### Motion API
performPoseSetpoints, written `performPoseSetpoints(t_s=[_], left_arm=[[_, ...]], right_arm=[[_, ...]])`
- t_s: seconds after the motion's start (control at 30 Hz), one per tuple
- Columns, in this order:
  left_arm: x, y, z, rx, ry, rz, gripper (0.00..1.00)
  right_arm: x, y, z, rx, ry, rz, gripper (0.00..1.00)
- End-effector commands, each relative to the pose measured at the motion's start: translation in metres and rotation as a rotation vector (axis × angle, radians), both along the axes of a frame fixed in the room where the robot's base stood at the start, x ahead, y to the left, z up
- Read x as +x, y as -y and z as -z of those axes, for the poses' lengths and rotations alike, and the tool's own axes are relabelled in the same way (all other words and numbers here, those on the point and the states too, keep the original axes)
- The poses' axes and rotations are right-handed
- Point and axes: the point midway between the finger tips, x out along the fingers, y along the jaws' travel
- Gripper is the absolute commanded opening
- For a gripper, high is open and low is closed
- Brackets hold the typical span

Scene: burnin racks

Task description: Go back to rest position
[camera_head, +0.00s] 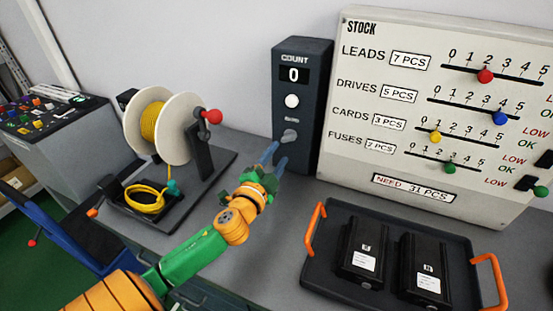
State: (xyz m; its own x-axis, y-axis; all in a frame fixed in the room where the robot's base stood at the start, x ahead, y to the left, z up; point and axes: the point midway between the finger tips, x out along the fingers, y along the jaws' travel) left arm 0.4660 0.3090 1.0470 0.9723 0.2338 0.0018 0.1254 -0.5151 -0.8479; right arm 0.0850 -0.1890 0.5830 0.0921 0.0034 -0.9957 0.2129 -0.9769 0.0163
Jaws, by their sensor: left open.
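My left gripper (274,157) is in front of the dark counter box (296,110), at the end of my orange and green arm. Its blue fingers are apart and look empty, with their tips near the grey knob (290,136) low on the box. Whether they touch the knob I cannot tell. The box shows "COUNT" with a 0 on its display (293,75) and a white button (292,101) below it. My right gripper is not in view.
A cable reel (155,125) with yellow cord stands left of my arm. A black tray (390,285) with orange handles holds two black drives at right. The stock board (440,110) leans behind it. A control console (45,115) stands at far left.

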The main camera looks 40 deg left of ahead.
Motion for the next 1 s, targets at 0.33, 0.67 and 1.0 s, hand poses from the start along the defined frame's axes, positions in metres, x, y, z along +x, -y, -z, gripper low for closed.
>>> performPoseSetpoints(t_s=[0.33, 0.67, 1.0], left_arm=[[-0.006, 0.001, -0.001, 0.0, 0.0, -0.001, 0.46], [-0.006, 0.001, -0.039, 0.0, 0.001, -0.001, 0.46], [-0.006, 0.001, -0.09, 0.0, 0.0, -0.001, 0.46]], right_arm=[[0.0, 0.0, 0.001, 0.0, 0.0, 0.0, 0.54], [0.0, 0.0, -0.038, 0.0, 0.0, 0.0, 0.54], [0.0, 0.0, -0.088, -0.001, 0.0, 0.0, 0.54]])
